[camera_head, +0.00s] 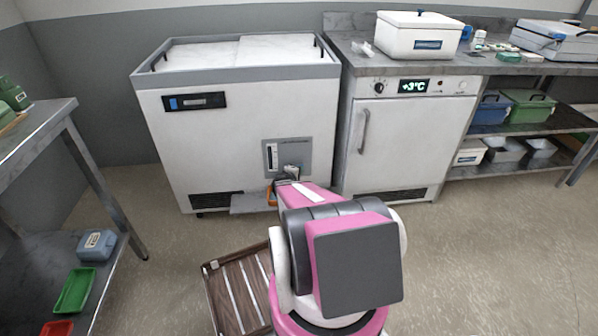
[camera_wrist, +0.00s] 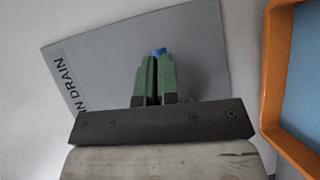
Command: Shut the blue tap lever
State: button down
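A small piece of the blue tap lever (camera_wrist: 159,51) shows just past my fingertips in the wrist view; the rest is hidden behind the fingers. My gripper (camera_wrist: 157,60) points at a grey drain panel (camera_wrist: 205,50), its green fingers almost together with a thin dark gap between them. I cannot tell whether the fingertips touch the lever. In the head view the drain panel (camera_head: 297,152) is low on the front of a white chest unit (camera_head: 235,130). My arm hides most of the tap there.
An orange-rimmed thing (camera_wrist: 272,80) with a blue inside stands close on the right in the wrist view. A grey ledge (camera_head: 250,202) juts out below the panel. A white cabinet (camera_head: 405,145) stands to the right, and a slatted wooden thing (camera_head: 235,290) lies on the floor.

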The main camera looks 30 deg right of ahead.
jog(key=shift+w+d+f, duration=0.15)
jog(key=shift+w+f, duration=0.05)
jog(key=shift+w, duration=0.25)
jog(key=v, duration=1.1)
jog(key=shift+s+r, duration=0.15)
jog(key=shift+s, duration=0.2)
